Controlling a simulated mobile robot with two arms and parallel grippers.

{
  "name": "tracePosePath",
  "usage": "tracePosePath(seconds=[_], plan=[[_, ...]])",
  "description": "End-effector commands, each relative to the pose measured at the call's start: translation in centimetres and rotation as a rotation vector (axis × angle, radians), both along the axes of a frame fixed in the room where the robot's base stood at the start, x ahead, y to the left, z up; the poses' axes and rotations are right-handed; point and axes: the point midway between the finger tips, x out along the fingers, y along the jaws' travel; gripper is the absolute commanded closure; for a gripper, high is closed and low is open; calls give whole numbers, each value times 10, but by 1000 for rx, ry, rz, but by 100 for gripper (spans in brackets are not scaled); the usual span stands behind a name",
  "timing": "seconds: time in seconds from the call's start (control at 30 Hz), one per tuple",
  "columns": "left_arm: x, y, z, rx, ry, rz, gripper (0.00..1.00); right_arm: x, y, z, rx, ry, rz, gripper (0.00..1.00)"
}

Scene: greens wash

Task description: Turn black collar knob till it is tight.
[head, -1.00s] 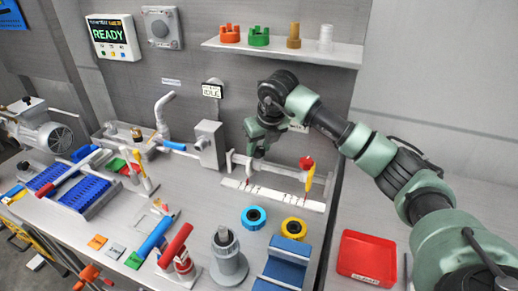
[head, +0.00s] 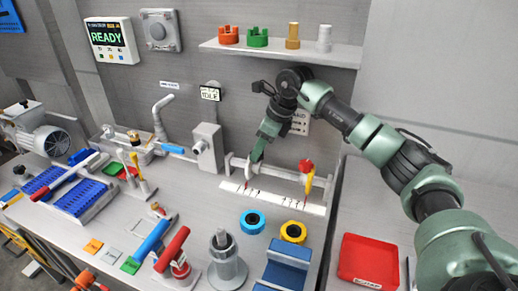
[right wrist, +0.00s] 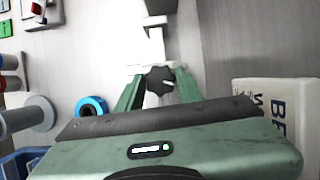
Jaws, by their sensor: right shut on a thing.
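The black collar knob (right wrist: 160,80) is a dark lobed knob with a small pale mark, between the fingers of my right gripper (right wrist: 157,88) in the right wrist view. The fingers are shut on it from both sides. In the head view my right gripper (head: 257,153) points down at the left part of the white pipe (head: 282,172) along the back of the bench. The knob itself is hidden there behind the fingers. How tight the knob is cannot be told. My left gripper is not in view.
A red-and-yellow valve handle (head: 307,173) stands at the pipe's right end. A grey box (head: 207,147) is just left of the pipe. A shelf (head: 285,52) with several coloured caps hangs above. Blue (head: 252,221) and yellow (head: 293,231) rings lie in front.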

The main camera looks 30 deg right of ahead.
Motion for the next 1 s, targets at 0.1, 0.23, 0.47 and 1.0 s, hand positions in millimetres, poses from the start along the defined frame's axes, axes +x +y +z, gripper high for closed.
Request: tracePosePath(seconds=[0.1,0.23,0.47,1.0], plan=[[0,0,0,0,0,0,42,1,0,2,0,-4,27,100],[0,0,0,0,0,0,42,1,0,2,0,-4,43,100],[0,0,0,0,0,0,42,1,0,2,0,-5,47,100],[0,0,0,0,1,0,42,0,-1,1,-1,-2,46,42]])
